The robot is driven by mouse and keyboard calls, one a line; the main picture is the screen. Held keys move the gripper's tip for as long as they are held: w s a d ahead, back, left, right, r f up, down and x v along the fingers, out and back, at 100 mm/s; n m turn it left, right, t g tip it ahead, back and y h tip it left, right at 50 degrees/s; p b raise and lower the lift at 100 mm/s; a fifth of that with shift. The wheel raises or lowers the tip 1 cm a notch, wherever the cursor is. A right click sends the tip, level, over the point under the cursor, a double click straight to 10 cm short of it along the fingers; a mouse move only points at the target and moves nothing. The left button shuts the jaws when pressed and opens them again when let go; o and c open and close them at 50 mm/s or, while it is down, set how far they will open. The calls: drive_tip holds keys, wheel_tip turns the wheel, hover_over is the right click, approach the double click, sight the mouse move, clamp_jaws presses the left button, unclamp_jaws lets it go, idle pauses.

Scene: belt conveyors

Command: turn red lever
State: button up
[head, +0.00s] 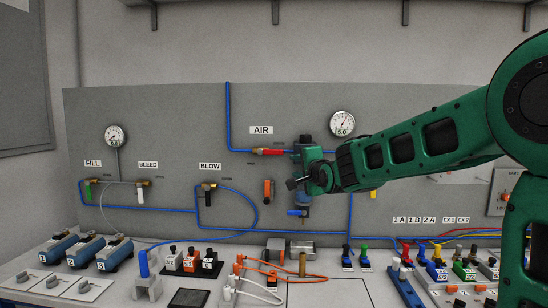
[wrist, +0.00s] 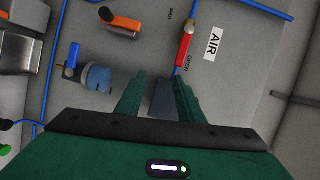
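The red lever (head: 268,151) lies level along the blue air pipe, left of the regulator and below the AIR label (head: 261,130). In the wrist view the red lever (wrist: 185,46) is upright in the picture, beyond the fingertips and slightly right of them. My gripper (head: 300,183) is in front of the panel, right of and below the lever, partly covering the regulator. In the wrist view my gripper (wrist: 159,78) has its two green fingers apart, with a dark block showing behind the gap. The fingers appear clear of the lever.
An orange lever (head: 268,190) hangs below the red one, and a blue-handled valve (head: 298,212) sits under the regulator. A pressure gauge (head: 342,123) is above right. The bench below carries cables, several switches and a metal box (head: 300,249).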

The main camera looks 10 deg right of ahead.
sight(278, 153)
drive_tip(key=shift+m+t+y, duration=0.3)
drive_tip(key=shift+m+t, duration=0.2)
drive_tip(key=shift+t, duration=0.1)
drive_tip(key=w+a+r, duration=0.1)
drive_tip(key=w, duration=0.3)
drive_tip(key=w+a, duration=0.1)
drive_tip(key=w, duration=0.3)
drive_tip(key=w+a+r, duration=0.1)
drive_tip(key=w, duration=0.3)
drive_tip(key=shift+w+a+r, duration=0.2)
drive_tip(key=shift+w+r, duration=0.05)
drive_tip(key=shift+r, duration=0.05)
clamp_jaws()
